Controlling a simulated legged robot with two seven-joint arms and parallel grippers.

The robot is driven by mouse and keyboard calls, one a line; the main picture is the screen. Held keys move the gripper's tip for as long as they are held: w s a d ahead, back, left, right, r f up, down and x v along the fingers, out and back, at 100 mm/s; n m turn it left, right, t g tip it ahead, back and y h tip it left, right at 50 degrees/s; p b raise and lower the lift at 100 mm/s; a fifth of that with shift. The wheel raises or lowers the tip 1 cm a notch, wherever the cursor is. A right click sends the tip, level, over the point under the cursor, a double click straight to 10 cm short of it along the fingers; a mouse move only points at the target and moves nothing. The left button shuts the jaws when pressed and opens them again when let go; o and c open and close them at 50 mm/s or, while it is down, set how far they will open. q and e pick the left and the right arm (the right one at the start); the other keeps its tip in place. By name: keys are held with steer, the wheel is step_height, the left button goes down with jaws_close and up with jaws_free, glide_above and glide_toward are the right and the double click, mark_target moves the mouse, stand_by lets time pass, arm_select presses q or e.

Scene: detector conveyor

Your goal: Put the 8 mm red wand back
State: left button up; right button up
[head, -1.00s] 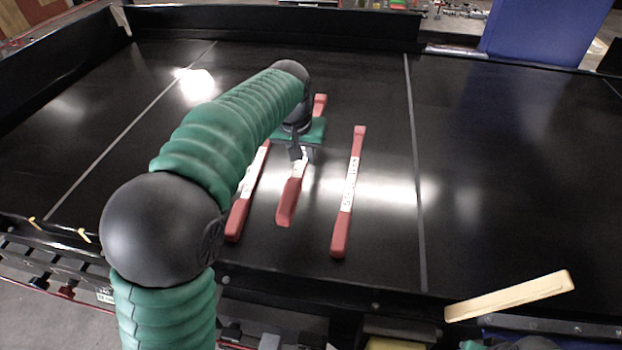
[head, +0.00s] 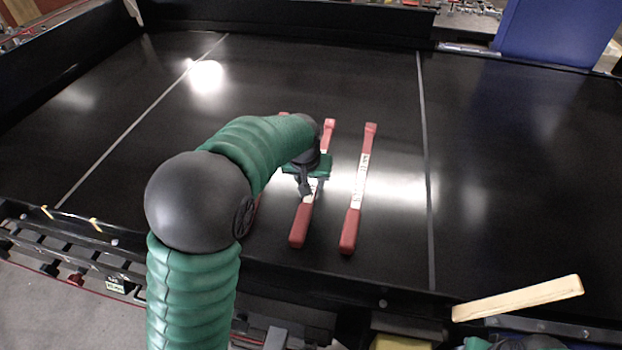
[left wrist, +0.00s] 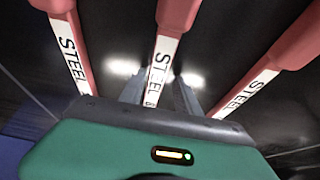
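Three red wands with white labels lie side by side on the black conveyor. The middle wand (head: 302,228) is under my left gripper (head: 305,188); the right wand (head: 349,230) lies clear. The left wand is mostly hidden behind my left arm. In the left wrist view, the middle wand (left wrist: 160,70) runs between the two fingers of my left gripper (left wrist: 158,92), which stand apart with small gaps beside it. Its label reads STEEL with an unclear digit. The left wand (left wrist: 65,35) and right wand (left wrist: 255,85) flank it there. My right gripper is not clearly visible.
A pale wooden bar (head: 518,298) sits at the conveyor's front right edge. A blue panel (head: 555,30) stands at the back right. Black side rails border the belt (head: 500,180), which is clear right of the wands and at far left.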

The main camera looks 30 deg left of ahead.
arm_select(q)
steer(key=shift+o, duration=0.3)
steer(key=shift+a, duration=0.25)
steer(key=shift+d, duration=0.1)
steer(key=shift+d+r, duration=0.1)
steer(key=shift+r, duration=0.25)
steer(key=b+v, duration=0.1)
steer(key=v, duration=1)
steer(key=shift+b, duration=0.4)
steer(key=shift+r, duration=0.1)
steer(key=shift+s, duration=0.1)
